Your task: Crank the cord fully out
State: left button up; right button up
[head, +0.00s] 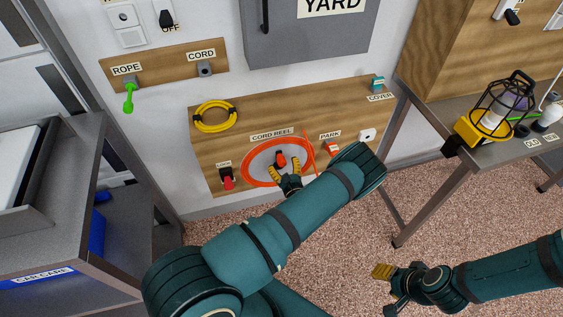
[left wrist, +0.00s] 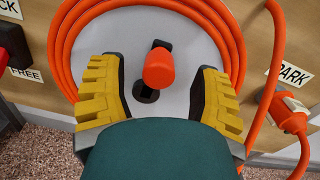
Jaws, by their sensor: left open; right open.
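The cord reel (head: 262,154) is a grey disc ringed by orange cord on a wooden board. Its crank handle has an orange knob (head: 280,158), which also shows in the left wrist view (left wrist: 159,68). My left gripper (head: 284,173) is open, its yellow fingers on either side of the knob, apart from it. The orange cord (left wrist: 72,45) lies coiled around the disc, and its plug (left wrist: 290,115) sits at the PARK label. The red lock lever (head: 227,179) is at the reel's left. My right gripper (head: 384,272) is open and empty above the floor.
A yellow cable coil (head: 215,117) lies on the board's top. A green rope handle (head: 128,99) hangs at the upper left. A caged work lamp (head: 490,117) stands on the right bench. A grey cabinet (head: 50,170) is at the left. The speckled floor is clear.

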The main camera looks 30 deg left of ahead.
pick_arm(q)
jog(key=shift+x, duration=1.3)
jog(key=shift+c, duration=0.2)
grip_shut()
